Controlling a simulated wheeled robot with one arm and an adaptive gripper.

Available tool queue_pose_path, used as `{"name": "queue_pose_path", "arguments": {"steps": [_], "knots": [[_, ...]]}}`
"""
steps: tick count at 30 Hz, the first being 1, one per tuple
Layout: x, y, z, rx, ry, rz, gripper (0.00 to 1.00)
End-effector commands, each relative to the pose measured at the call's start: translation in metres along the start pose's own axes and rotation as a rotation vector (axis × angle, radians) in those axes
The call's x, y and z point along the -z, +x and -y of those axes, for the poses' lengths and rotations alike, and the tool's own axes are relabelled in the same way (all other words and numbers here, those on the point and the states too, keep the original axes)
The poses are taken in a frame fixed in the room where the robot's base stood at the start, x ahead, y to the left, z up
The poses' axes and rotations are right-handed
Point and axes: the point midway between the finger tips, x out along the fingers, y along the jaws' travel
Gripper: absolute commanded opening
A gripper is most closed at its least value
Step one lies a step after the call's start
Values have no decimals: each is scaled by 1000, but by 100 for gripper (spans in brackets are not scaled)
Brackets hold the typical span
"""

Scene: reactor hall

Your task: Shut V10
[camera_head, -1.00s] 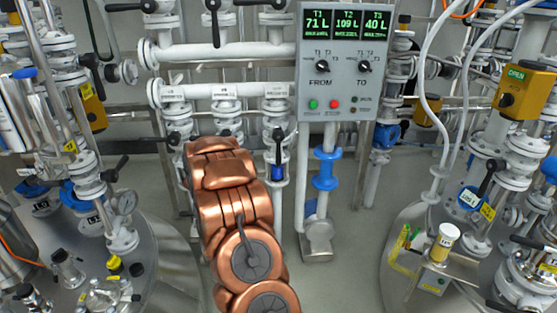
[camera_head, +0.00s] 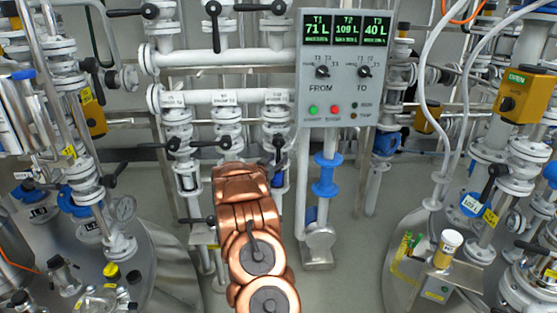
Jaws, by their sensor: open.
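I cannot read a V10 label on any valve. Three white valves stand in a row under the lower white pipe: a left one (camera_head: 177,118), a middle one (camera_head: 227,117) and a right one (camera_head: 277,115). The black levers of the left valve (camera_head: 160,146) and middle valve (camera_head: 211,145) lie sideways; the right valve's lever (camera_head: 278,148) hangs down. A lower black lever (camera_head: 196,220) points sideways, left of my copper arm. My arm reaches up in front of the lower pipework. My gripper is hidden beyond the arm, so its jaws do not show.
A grey control panel (camera_head: 345,108) shows T1 71 L, T2 109 L, T3 40 L. Steel tanks stand at left (camera_head: 160,262) and right (camera_head: 392,235). Upper valve levers (camera_head: 214,22) hang above. Grey floor (camera_head: 345,275) shows between the tanks.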

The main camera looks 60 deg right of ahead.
Motion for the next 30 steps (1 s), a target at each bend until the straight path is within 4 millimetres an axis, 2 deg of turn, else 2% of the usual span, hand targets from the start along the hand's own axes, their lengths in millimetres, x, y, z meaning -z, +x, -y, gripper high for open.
{"name": "queue_pose_path", "arguments": {"steps": [6,15,27,30], "knots": [[0,10,0,0,0,-1,48],[0,11,0,0,0,-1,48],[0,11,0,1,0,-1,7],[0,11,0,1,-1,-1,0]]}}
